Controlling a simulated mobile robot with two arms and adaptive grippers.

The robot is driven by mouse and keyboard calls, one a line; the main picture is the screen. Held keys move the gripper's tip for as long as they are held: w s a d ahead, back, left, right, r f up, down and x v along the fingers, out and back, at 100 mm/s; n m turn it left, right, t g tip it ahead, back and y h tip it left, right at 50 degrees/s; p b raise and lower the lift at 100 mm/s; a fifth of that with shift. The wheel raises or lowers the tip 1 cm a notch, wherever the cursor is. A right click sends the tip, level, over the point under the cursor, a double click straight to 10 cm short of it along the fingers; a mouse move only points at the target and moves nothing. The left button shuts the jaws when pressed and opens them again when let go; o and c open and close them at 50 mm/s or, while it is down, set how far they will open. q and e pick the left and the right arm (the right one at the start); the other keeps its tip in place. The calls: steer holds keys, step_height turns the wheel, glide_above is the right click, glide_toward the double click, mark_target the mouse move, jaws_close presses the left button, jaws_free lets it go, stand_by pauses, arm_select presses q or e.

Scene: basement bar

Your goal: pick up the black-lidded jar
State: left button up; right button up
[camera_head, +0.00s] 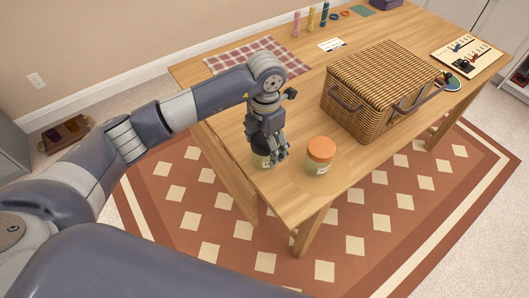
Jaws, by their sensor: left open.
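A small dark-topped jar (261,161) stands upright near the table's front left edge. Most of its top is hidden behind my left gripper (272,156), so its lid is hard to make out. My left gripper points down over the jar from above, with its fingers open around or just in front of the jar's upper part. I cannot tell whether the fingers touch it. An orange-lidded jar (320,155) stands close to the right of the gripper. My right gripper is not in view.
A wicker picnic basket (345,103) stands right of the jars on the wooden table (296,203). A checked cloth (240,57), a card (332,45) and several small bottles lie or stand at the back.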

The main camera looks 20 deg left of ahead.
arm_select(q)
steer(key=f, duration=0.2)
steer(key=f+p, duration=0.1)
steer(key=f, duration=0.1)
steer(key=shift+w+a+f, duration=0.1)
steer(key=shift+a+f, duration=0.1)
steer(key=shift+f, duration=0.2)
steer(key=c, duration=1)
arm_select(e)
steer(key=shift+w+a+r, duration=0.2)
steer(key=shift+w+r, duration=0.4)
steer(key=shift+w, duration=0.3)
